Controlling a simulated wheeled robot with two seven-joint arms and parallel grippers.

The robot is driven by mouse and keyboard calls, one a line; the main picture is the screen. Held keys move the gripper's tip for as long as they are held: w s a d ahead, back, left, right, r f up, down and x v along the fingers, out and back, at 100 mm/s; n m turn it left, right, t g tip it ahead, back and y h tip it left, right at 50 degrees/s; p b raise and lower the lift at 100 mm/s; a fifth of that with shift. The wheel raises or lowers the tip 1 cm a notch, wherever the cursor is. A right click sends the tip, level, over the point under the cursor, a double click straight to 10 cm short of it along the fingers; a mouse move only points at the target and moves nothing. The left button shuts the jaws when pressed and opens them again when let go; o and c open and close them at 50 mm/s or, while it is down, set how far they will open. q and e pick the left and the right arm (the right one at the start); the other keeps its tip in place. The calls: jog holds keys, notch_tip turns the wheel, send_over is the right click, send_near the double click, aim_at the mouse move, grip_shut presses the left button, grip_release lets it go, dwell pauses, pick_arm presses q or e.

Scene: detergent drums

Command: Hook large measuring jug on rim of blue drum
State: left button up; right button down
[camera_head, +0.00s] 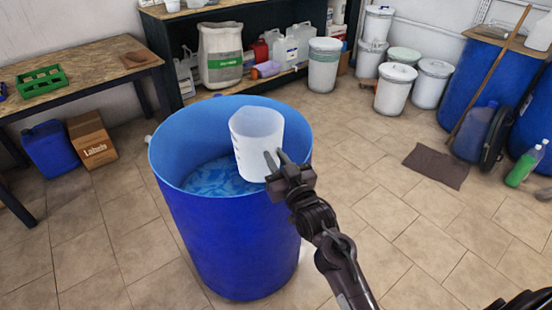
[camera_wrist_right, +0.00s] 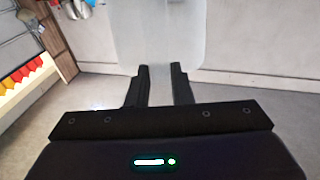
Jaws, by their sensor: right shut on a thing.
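The blue drum (camera_head: 225,240) stands open on the tiled floor, with blue liquid (camera_head: 212,177) inside. The large measuring jug (camera_head: 257,138), white and translucent with marks on its side, appears upright over the right part of the drum's opening. My right gripper (camera_head: 274,163) is shut on the jug at its lower right side, above the drum's near right rim. In the right wrist view the jug (camera_wrist_right: 158,35) fills the space beyond the fingertips (camera_wrist_right: 160,70). I cannot tell whether the jug touches the rim, and its handle is not clear. My left gripper is out of view.
A workbench (camera_head: 85,78) with a green crate (camera_head: 41,82) stands at left, a cardboard box (camera_head: 92,142) below it. Shelves with bottles and a sack (camera_head: 220,55) stand behind. White buckets (camera_head: 395,88) and more blue drums (camera_head: 482,85) are at right.

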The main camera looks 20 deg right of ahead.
jog(key=shift+r+p, duration=0.35)
jog(key=shift+r, duration=0.4)
notch_tip(320, 180, up, 5)
jog(key=p, duration=0.5)
jog(key=shift+r, duration=0.15)
